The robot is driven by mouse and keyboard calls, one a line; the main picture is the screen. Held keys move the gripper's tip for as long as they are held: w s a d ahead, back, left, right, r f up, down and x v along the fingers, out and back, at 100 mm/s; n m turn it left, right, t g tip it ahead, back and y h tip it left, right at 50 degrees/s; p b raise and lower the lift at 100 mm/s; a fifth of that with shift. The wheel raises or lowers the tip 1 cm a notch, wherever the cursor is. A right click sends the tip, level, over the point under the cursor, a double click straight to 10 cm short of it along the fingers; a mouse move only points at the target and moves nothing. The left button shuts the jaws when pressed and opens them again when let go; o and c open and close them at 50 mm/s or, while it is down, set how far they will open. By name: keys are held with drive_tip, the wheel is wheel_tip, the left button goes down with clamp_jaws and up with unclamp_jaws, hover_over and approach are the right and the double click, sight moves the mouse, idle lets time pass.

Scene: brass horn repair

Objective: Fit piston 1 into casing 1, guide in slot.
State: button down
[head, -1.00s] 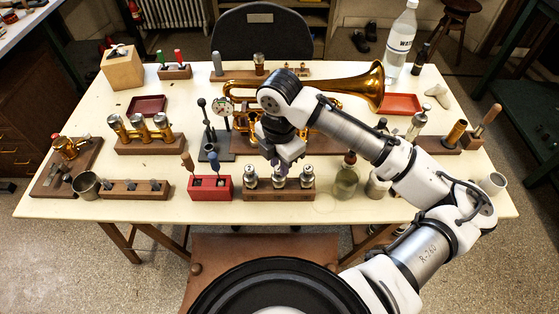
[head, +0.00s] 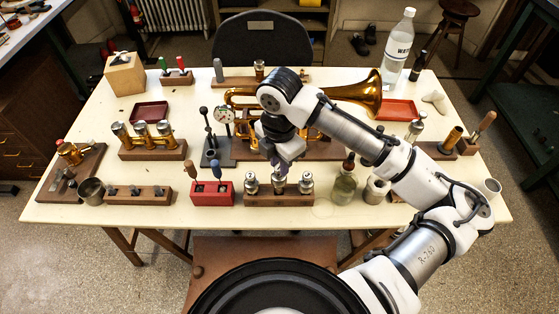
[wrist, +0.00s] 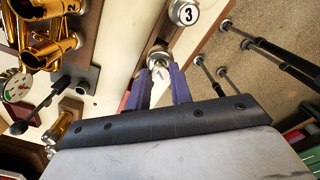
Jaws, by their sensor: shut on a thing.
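Three silver pistons stand in a wooden rack (head: 265,199) near the table's front edge: left (head: 251,184), middle (head: 279,186) and right (head: 306,182). My gripper (head: 280,172) points down over the middle one. A brass valve block (head: 142,134) with three casings stands on a wooden base at the left.
A red tool block (head: 211,194) stands left of the rack, and a glass bottle (head: 345,187) to its right. A dial gauge stand (head: 219,151) lies between rack and valve block. Behind is a brass trumpet (head: 362,94). Bare tabletop (head: 190,113) shows beyond the block.

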drive_tip(key=shift+r+p, duration=1.65)
drive_tip(key=shift+r, duration=1.75)
